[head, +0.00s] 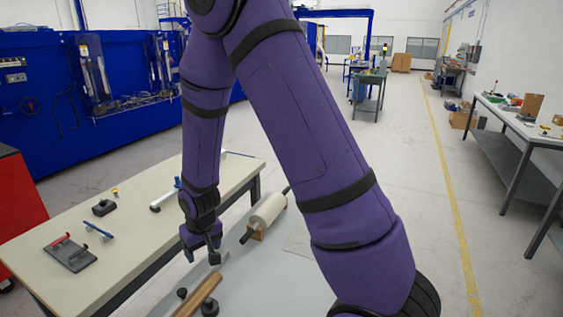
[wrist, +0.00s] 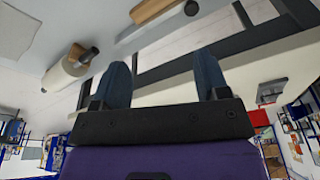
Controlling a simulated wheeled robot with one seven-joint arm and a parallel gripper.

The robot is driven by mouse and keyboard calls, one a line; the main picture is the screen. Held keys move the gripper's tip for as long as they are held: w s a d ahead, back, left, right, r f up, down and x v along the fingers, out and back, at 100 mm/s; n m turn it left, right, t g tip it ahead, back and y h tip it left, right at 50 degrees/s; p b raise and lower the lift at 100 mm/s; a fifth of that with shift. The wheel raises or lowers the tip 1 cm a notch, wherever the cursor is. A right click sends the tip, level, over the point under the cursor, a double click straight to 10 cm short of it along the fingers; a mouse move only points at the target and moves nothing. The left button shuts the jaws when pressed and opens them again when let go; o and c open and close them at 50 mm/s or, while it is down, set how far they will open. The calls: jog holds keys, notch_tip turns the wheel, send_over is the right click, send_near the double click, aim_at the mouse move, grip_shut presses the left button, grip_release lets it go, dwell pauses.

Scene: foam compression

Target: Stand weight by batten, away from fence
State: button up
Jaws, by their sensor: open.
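A wooden batten (head: 198,296) lies on the pale front table at the bottom of the head view. A small dark knobbed piece, perhaps the weight (head: 210,307), is at its right side; another dark knob (head: 182,293) is at its left. I cannot tell which is the weight or whether either touches the batten. The batten (wrist: 152,10) also shows at the top of the wrist view, with a dark knob (wrist: 191,8) beside it. I cannot identify the fence. My gripper (head: 203,256) is open and empty, behind the batten; its fingers show apart in the wrist view (wrist: 162,65).
A pale roll (head: 267,212) with dark ends rests on a wooden support right of my gripper. The left table (head: 150,240) carries a dark plate with a red handle (head: 70,252), a blue-handled tool (head: 98,230) and a black block (head: 104,207). My arm hides part of the front table.

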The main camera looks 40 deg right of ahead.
jog(key=d+v, duration=0.2)
jog(key=v, duration=1.1)
jog(key=s+d+r+t, duration=0.1)
jog(key=s+d+r, duration=0.1)
jog(key=s+r, duration=0.7)
jog(key=s+d+r+t, duration=0.1)
jog(key=s+r, duration=0.9)
jog(key=s, duration=0.3)
jog(key=shift+s+d+r+t, duration=0.3)
jog(key=shift+d+t, duration=0.1)
